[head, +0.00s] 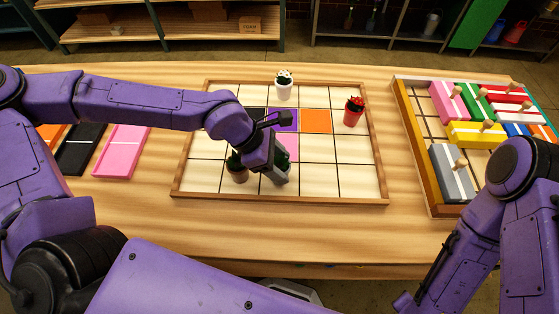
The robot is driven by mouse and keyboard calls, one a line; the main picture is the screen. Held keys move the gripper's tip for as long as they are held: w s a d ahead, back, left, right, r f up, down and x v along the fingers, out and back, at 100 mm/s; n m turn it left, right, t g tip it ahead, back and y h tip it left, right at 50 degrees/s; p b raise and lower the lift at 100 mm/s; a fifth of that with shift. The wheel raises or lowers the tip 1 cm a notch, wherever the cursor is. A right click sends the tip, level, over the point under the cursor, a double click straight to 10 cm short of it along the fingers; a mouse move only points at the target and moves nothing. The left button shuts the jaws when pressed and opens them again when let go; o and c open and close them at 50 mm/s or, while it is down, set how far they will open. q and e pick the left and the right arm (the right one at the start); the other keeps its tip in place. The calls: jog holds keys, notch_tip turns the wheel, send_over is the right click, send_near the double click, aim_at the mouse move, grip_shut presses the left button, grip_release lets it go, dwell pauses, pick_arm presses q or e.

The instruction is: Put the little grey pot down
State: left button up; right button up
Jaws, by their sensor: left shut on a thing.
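My left gripper (277,170) points down over the front middle of the framed grid board (360,172). It is shut on the little grey pot (284,177), which is mostly hidden behind it. I cannot tell whether the pot touches the board. A brown pot with a dark green plant (237,174) stands close by on the left, partly behind my gripper. My right arm shows at the right, but its gripper is out of view.
Purple, orange (316,121) and pink squares lie in the grid. Coloured blocks fill a crate (403,107) at right. Pink (121,152) and black trays lie left. The board's front right cells are bare.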

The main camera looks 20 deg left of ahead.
pick_arm(q)
jog(key=shift+f, duration=0.1)
jog(key=o, duration=1.3)
jog(key=v, duration=1.2)
